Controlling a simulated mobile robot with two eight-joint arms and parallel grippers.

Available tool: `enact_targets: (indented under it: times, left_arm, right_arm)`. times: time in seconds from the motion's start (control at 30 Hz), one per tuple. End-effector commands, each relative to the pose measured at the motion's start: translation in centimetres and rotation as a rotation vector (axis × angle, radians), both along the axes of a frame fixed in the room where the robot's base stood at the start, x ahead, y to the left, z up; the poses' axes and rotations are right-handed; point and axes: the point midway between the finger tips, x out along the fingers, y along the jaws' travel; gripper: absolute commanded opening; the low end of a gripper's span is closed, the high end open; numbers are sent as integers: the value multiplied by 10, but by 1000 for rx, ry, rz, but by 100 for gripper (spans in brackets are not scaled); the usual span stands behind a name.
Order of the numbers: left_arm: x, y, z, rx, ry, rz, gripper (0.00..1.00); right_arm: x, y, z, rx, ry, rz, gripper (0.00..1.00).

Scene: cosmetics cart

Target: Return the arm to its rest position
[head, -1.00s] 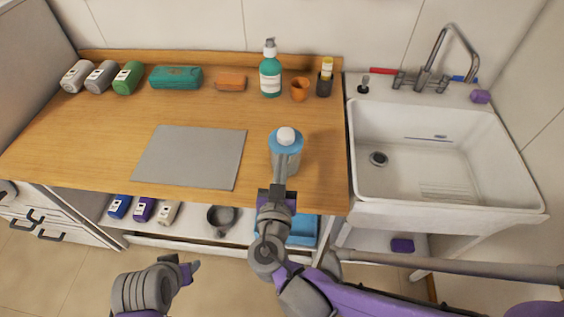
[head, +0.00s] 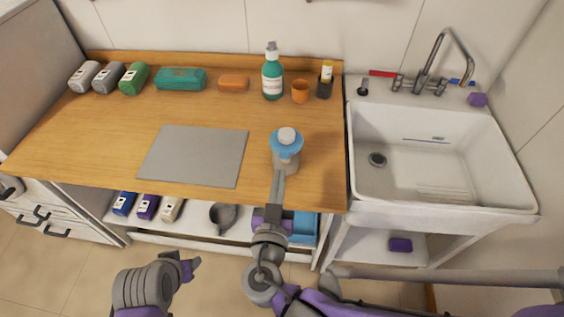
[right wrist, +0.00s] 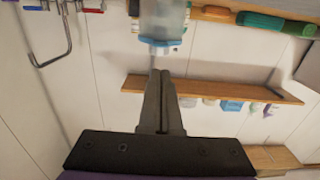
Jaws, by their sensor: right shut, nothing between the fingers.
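My right gripper (head: 279,185) is shut and empty in the head view, at the front edge of the wooden counter. Its fingertips are just in front of a clear bottle with a blue collar and white cap (head: 286,146), which stands upright on the counter. In the right wrist view, the closed fingers (right wrist: 160,80) point toward the bottle (right wrist: 163,22), with a gap between them. My left gripper (head: 190,268) is low at the lower left of the head view, away from the counter; its jaw opening cannot be made out.
A grey mat (head: 195,156) lies on the counter. A white sink (head: 430,160) is at the right. A lower shelf holds a dark pot (head: 222,213).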

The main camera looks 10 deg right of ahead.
Motion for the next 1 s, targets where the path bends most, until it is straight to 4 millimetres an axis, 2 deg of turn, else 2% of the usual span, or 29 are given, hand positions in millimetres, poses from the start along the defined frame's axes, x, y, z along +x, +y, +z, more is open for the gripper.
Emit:
enact_targets:
  times: [0.03,0.2,0.47,0.57,0.73,0.83,1.0]
  left_arm:
    - [-1,0,-5,0,3,0,50]
    - [-2,0,-9,0,5,0,50]
    - [-2,0,-10,0,5,0,50]
    - [-2,0,-9,0,4,0,50]
    - [-1,0,-4,0,2,0,50]
    - [0,0,-1,0,0,0,50]
    - [1,0,4,0,-2,0,50]
  right_arm:
    - [-10,4,-6,1,1,6,0]
    - [-28,9,-12,0,0,3,0]
    - [-34,7,-15,-6,10,-7,0]
    - [-30,-10,-24,-31,88,-43,0]
    - [-32,-70,-66,-96,427,-135,0]
    - [-47,-101,-91,-98,656,-138,0]
    - [-78,-126,-115,-25,943,-38,0]
